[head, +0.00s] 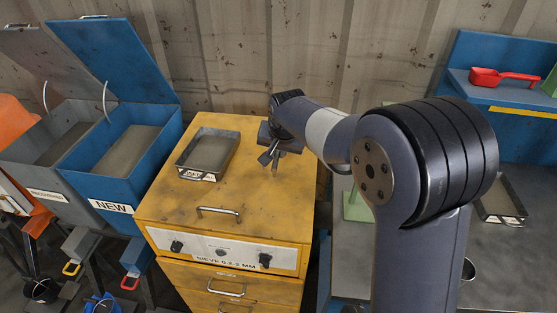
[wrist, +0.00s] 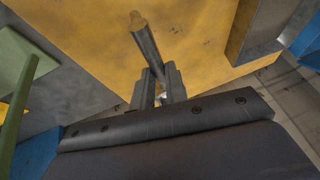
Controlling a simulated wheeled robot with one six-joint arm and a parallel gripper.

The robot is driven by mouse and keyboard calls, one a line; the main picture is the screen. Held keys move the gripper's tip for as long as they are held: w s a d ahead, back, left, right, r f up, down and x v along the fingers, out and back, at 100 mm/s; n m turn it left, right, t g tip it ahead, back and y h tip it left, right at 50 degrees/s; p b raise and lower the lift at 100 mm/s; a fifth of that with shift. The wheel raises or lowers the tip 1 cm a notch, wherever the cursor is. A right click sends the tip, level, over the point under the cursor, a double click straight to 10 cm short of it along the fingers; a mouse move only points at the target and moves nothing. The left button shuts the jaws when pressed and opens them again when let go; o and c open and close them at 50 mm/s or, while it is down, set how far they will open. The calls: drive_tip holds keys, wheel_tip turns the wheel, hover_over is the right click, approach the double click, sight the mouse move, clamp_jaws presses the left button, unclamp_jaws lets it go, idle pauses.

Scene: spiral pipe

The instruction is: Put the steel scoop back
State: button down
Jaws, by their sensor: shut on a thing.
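My gripper (head: 274,160) hangs over the right part of the yellow sieve cabinet's top (head: 245,185). It is shut on a slim grey bar, which looks like the handle of the steel scoop (wrist: 147,42). In the wrist view, the bar rises from between the two fingers (wrist: 160,88) and points away over the yellow top, with a tan end. The scoop's bowl cannot be made out there. In the head view the held part is small and dark beside the fingers, and I cannot tell whether it touches the cabinet top.
A grey metal tray (head: 207,153) sits left of my gripper on the cabinet. Open blue (head: 125,155) and grey (head: 60,135) bins stand further left. On the right are a grey bench (head: 345,240) with a green stand (head: 357,207), another tray (head: 500,199), and a red scoop (head: 500,77) on a blue shelf.

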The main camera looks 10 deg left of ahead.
sight(278, 160)
drive_tip(key=shift+f, duration=1.8)
drive_tip(key=shift+f, duration=0.1)
drive_tip(key=c, duration=1.4)
unclamp_jaws()
drive_tip(key=shift+c, duration=0.2)
drive_tip(key=shift+r, duration=0.25)
drive_tip(key=v, duration=1.1)
drive_tip(key=shift+s+r+b, duration=0.25)
drive_tip(key=shift+r+b, duration=0.05)
drive_tip(key=shift+b, duration=0.15)
drive_tip(key=shift+d, duration=0.15)
